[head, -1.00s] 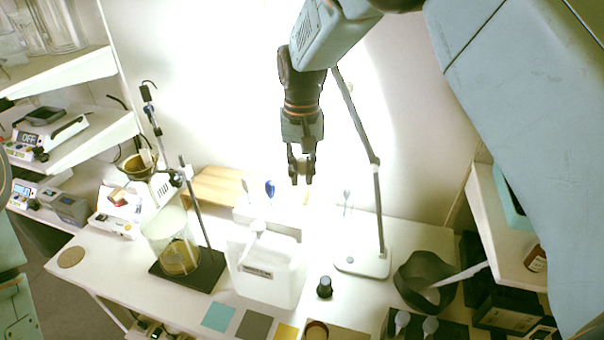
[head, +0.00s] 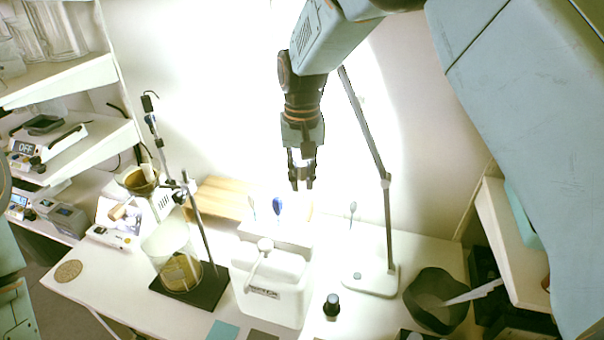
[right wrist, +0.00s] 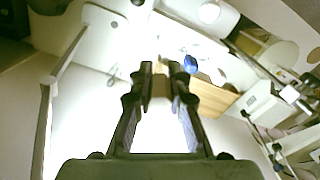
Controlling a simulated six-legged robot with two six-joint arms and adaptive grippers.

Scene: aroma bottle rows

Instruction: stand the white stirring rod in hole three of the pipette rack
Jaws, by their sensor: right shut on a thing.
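My right gripper (head: 301,182) is shut high in front of the bright wall, above the back of the table. In the right wrist view its fingers (right wrist: 169,78) close on a small pale piece (right wrist: 161,86), which fits the white stirring rod; the rest of the rod is lost in the glare. The white pipette rack (head: 274,233) stands below the gripper, behind a white box. A blue-topped tool (head: 278,207) and thin sticks stand up at the rack; the blue top also shows in the right wrist view (right wrist: 190,64). I cannot make out the rack's holes. My left gripper is out of view.
A lamp (head: 371,281) stands to the right, beside a dark bowl (head: 436,300). A stand with a beaker (head: 173,258) is at left. A wooden board (head: 222,194) lies behind.

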